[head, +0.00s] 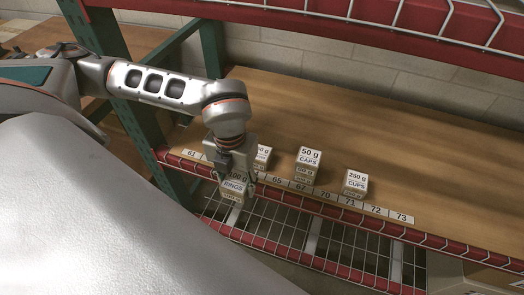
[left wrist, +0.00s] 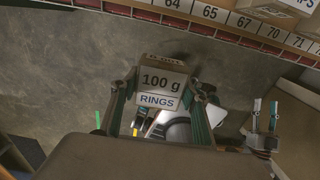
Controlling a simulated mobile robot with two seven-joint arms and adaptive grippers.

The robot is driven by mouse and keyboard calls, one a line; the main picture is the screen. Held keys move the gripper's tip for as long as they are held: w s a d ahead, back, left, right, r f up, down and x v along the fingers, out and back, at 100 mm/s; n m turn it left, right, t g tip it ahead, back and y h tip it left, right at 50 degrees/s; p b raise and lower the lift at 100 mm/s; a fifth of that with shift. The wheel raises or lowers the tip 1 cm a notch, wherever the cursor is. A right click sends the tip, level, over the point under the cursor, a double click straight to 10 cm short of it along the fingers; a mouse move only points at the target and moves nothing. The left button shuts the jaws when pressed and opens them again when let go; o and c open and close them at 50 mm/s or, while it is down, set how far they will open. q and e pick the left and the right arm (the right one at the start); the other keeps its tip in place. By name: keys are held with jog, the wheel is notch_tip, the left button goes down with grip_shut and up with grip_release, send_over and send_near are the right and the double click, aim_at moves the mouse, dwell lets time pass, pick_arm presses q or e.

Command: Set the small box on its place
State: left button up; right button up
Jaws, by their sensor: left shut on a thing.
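The small box, labelled "100 g RINGS" (head: 233,190), is held in my left gripper (head: 235,180). In the left wrist view the box (left wrist: 160,88) sits between the two teal fingers, its label facing the camera. In the head view it hangs in front of the shelf's red front edge, overlapping the number strip left of 65. Grey floor shows behind it in the wrist view, so it is clear of the board. My right gripper (left wrist: 265,112) shows at the right of the wrist view, its teal fingers apart and empty.
The wooden shelf board (head: 430,175) carries a box partly hidden behind my left gripper (head: 263,156), a "50 g CAPS" stack (head: 308,163) and a "250 g CUPS" box (head: 355,184). A number strip (head: 375,209) runs along the front. A wire rack (head: 300,240) lies below.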

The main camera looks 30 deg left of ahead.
pick_arm(q)
send_over(260, 152)
jog(key=shift+f, duration=1.75)
jog(key=shift+f, duration=0.1)
jog(key=o, duration=1.1)
jog(key=shift+o, duration=0.2)
notch_tip(260, 152, up, 8)
jog(key=shift+f+p, duration=0.15)
jog(key=shift+p, duration=0.25)
